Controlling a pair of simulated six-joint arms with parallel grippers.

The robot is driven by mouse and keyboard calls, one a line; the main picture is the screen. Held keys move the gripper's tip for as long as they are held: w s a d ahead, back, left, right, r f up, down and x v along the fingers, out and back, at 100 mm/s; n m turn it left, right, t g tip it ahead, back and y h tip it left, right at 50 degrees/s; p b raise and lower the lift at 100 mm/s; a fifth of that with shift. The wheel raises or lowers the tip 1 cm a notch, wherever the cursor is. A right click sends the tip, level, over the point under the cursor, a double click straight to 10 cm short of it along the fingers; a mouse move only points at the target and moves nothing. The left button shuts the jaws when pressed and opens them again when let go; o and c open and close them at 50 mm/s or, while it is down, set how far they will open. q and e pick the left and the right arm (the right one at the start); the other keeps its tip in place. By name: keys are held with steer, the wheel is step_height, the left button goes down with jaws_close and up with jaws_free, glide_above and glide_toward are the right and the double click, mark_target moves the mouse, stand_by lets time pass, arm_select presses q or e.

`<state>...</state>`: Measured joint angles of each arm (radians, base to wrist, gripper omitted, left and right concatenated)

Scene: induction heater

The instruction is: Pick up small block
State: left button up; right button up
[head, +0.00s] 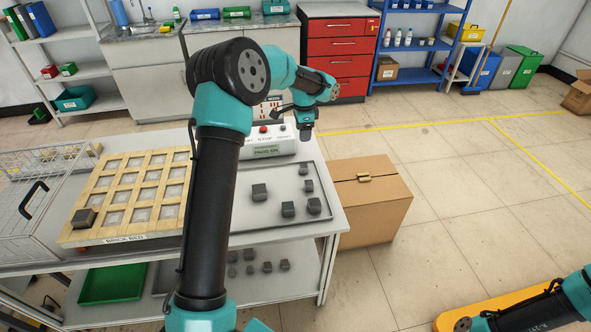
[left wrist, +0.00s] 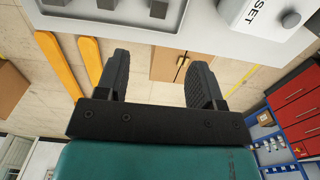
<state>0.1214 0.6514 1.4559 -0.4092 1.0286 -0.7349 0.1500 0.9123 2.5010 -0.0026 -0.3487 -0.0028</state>
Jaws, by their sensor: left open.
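Several dark grey blocks lie spread out in a shallow grey tray (head: 275,222) on the table in the head view. The smaller ones are a small block (head: 303,169) near the back right and another small block (head: 308,185) just in front of it. Larger blocks (head: 259,192) lie to the left and front. My left gripper (head: 305,130) hangs above and behind the tray, near the control box. The left wrist view shows its two fingers (left wrist: 159,62) apart with nothing between them. My right gripper is not clearly visible.
A wooden grid (head: 112,236) labelled BRICK BED holds a dark block (head: 84,218) at its front-left corner. A control box (head: 268,147) with a red button stands behind the tray. A wire basket (head: 30,215) is at left. A cardboard box (head: 372,205) stands right of the table.

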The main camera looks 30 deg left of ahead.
mark_target(303, 166)
arm_select(q)
steer(key=shift+f, duration=0.1)
step_height(303, 166, down, 12)
steer(key=shift+d+f, duration=0.1)
stand_by(0.7)
steer(key=shift+w+d+f, duration=0.1)
steer(key=shift+f, duration=2.45)
steer(key=shift+c, duration=0.3)
steer(key=c, duration=1)
steer(key=shift+c, duration=0.4)
jaws_close()
